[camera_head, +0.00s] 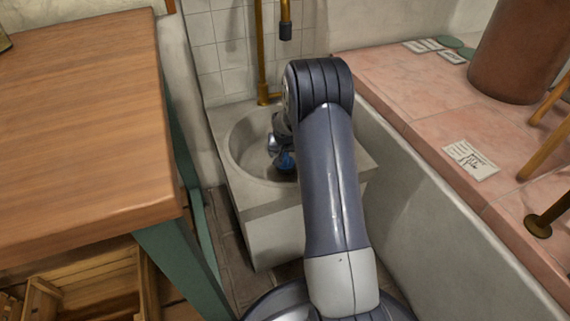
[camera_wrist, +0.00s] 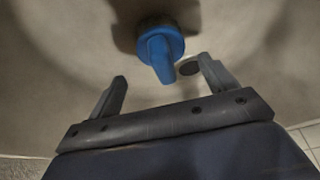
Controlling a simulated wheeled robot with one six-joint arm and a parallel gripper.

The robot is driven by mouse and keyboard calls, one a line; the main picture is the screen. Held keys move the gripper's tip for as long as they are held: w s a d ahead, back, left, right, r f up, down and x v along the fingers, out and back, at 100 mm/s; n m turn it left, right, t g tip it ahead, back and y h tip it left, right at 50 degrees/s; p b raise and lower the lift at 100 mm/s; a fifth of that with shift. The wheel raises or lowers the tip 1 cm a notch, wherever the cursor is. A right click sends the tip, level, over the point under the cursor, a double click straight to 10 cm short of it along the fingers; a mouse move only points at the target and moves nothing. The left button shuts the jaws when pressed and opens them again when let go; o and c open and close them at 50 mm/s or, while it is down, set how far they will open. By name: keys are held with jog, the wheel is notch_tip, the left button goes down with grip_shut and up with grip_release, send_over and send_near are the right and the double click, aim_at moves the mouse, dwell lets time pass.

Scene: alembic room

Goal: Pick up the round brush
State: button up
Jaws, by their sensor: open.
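The round brush (camera_wrist: 160,48) is in the stone sink basin, with a blue top and a blue handle pointing toward the camera. A dark part, perhaps its bristles, shows behind the blue. In the head view a small blue patch (camera_head: 287,161) low in the basin seems to be the brush, partly hidden by my arm. My gripper (camera_wrist: 163,69) is open and empty, its two fingers apart. The brush shows beyond and between the fingertips, apart from them as far as I can tell. In the head view my arm hides most of the gripper.
The sink (camera_head: 240,195) has a raised rim, with a brass pipe (camera_head: 260,50) behind it. A drain hole (camera_wrist: 188,68) shows near the right finger. A wooden table (camera_head: 80,120) stands left. A pink tiled counter (camera_head: 420,100) at right holds a brown pot (camera_head: 515,50) and cards.

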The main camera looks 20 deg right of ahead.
aim_at(285, 154)
jog(key=b+x, duration=0.3)
jog(key=x, duration=0.2)
jog(key=shift+w+a, duration=0.1)
jog(key=shift+a, duration=0.1)
jog(key=shift+r, duration=0.1)
jog(key=shift+c, duration=0.3)
jog(key=c, duration=1.1)
